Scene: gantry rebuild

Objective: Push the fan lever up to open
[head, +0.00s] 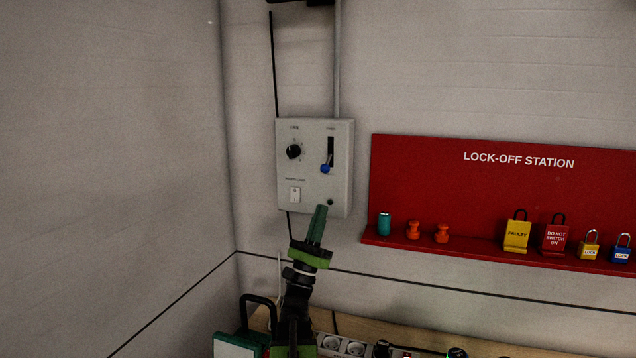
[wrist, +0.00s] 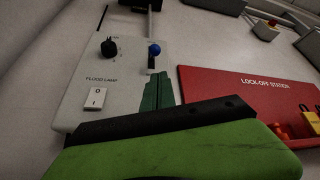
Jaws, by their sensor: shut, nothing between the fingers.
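The fan lever (head: 326,168) has a blue knob and sits at the lower end of a dark vertical slot, on the right half of a grey control box (head: 312,184) on the wall. The blue knob also shows in the wrist view (wrist: 154,49), near the top. My gripper (head: 320,208) is shut and empty, its green fingers pointing up in front of the box's lower edge, below the lever. In the wrist view the green fingers (wrist: 157,92) stand just below the lever slot, apart from the knob.
The box also has a black dial (head: 293,151) and a white flood lamp switch (head: 295,195). To the right, a red lock-off station (head: 420,165) holds padlocks and small items. A wooden bench (head: 480,350) with a socket strip (head: 345,346) lies below. The wall left of the box is clear.

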